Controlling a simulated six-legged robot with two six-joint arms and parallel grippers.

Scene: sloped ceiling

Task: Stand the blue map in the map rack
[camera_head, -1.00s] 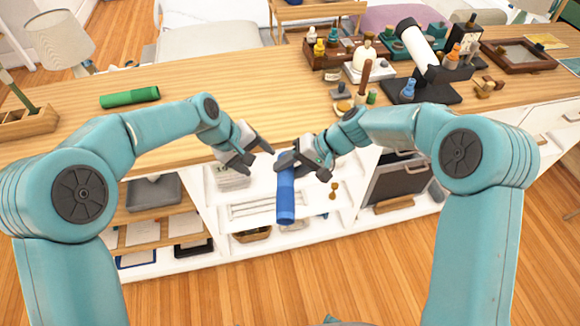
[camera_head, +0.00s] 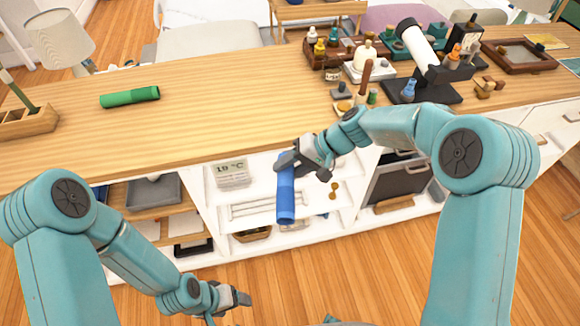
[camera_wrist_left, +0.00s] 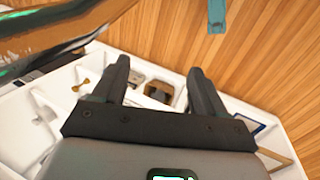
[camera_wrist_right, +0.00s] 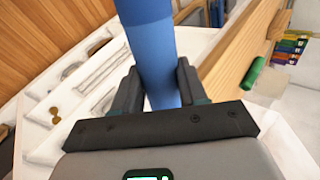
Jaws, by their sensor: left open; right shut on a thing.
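The blue map (camera_head: 286,197) is a rolled tube. It hangs nearly upright in front of the counter's open shelves, its top in my right gripper (camera_head: 287,165). The right wrist view shows both fingers closed on the blue tube (camera_wrist_right: 158,50). My left gripper (camera_head: 232,305) is open and empty, low over the floor at the bottom of the head view. Its two spread fingers show in the left wrist view (camera_wrist_left: 160,85). A wooden rack (camera_head: 30,124) with compartments and a green rod standing in it sits at the counter's left end; it looks like the map rack.
A green roll (camera_head: 130,97) lies on the wooden counter (camera_head: 220,95). A white telescope-like instrument (camera_head: 418,50), bottles and small pieces crowd the right side. The counter's middle is clear.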

